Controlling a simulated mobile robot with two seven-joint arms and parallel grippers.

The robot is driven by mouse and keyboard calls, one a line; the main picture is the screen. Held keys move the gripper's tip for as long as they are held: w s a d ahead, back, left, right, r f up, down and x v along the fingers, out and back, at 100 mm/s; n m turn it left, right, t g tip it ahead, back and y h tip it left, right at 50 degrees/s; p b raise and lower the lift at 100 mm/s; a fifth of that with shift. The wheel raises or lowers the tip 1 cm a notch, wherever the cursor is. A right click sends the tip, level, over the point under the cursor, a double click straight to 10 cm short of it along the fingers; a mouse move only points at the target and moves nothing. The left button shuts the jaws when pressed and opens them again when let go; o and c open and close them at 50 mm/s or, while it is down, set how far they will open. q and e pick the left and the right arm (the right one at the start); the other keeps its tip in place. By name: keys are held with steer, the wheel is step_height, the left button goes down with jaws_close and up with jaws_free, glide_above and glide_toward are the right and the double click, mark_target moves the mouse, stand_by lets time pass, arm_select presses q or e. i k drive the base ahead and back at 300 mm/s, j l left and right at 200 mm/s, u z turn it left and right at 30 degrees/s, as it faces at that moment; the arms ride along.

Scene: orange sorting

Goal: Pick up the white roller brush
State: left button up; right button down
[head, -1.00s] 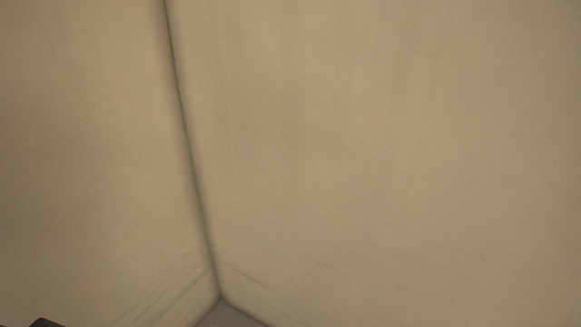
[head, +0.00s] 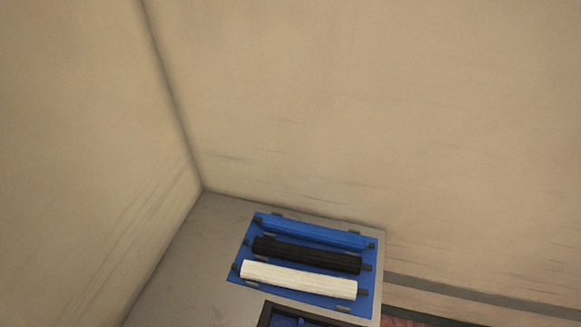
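The white roller brush (head: 298,280) lies across the front of a blue holder (head: 243,262) in the head view, with dark end pins at both ends. Behind it, in the same holder, lie a black roller brush (head: 306,254) and a blue roller brush (head: 314,233), roughly parallel to it. Neither of my grippers shows in the head view.
The holder sits on a grey surface (head: 190,258) in a corner between two beige walls (head: 380,110). A dark-rimmed box (head: 266,313) with something blue inside stands just in front of the holder. A reddish floor area (head: 400,321) shows at lower right.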

mark_target(314, 282)
steer(key=i+l+u, duration=0.1)
steer(key=l+u, duration=0.2)
steer(key=u, duration=0.15)
steer(key=l+u, duration=0.3)
steer(key=u, duration=0.2)
steer(key=l+u, duration=0.7)
steer(key=u, duration=0.25)
steer(key=k+l+u, duration=0.1)
steer(key=l+u, duration=0.2)
steer(key=u, duration=0.15)
